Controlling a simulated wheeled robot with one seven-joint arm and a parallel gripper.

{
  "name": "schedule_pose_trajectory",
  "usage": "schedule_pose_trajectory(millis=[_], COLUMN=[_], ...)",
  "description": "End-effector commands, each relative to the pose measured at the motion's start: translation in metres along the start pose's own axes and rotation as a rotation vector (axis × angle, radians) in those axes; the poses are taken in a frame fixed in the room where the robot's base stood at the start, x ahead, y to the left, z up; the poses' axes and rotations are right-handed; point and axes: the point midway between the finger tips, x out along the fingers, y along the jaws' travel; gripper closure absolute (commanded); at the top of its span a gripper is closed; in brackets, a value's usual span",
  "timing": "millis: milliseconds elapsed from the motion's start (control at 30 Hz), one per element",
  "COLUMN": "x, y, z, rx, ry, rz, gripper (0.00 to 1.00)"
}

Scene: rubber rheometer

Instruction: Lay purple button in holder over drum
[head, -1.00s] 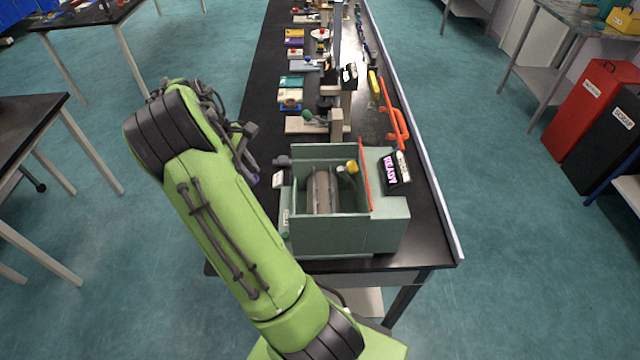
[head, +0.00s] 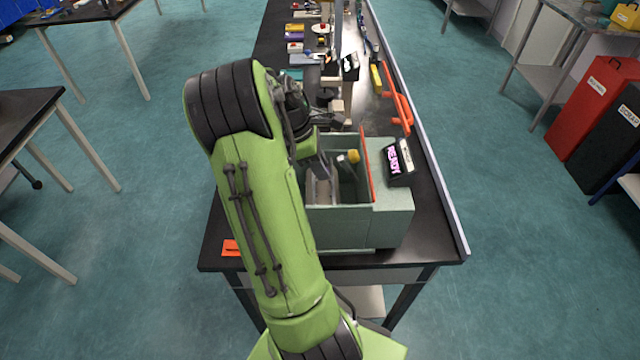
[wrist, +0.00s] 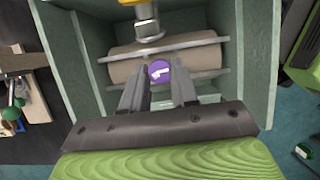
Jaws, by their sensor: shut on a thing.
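The purple button (wrist: 160,71) is a small round disc with a white mark on its face. It sits between the fingertips of my gripper (wrist: 160,85), which is shut on it. In the wrist view the drum (wrist: 122,66), a beige cylinder, lies behind the button inside the grey-green box. The holder (wrist: 147,27), a metal stem with a yellow top, stands above the drum. The button appears just below the stem and in front of the drum; the exact gap cannot be told. In the head view my gripper (head: 328,172) is over the box, and my arm hides the button.
Grey-green box walls (head: 340,228) surround the drum closely. An orange-red panel (head: 367,165) stands on the right side, beside a display reading READY (head: 393,160). An orange card (head: 231,248) lies at the bench's front left. Other apparatus fills the bench behind.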

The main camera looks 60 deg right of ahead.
Motion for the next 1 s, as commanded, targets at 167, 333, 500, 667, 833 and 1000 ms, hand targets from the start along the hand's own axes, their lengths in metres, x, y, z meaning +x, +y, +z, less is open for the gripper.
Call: schedule_pose_trajectory(millis=[167,333,500,667,833,1000], x=[0.035,0.049,0.048,0.051,0.051,0.051], y=[-0.001,0.000,0.000,0.000,0.000,0.000], z=[-0.014,-0.020,-0.020,-0.021,-0.021,-0.021], rx=[0.000,0.001,0.001,0.001,0.000,0.000], ry=[0.000,0.001,0.001,0.001,0.001,0.001], rz=[-0.004,0.000,0.001,0.000,0.000,0.000], gripper=[1.00,1.00,1.00,0.69,0.46,0.46])
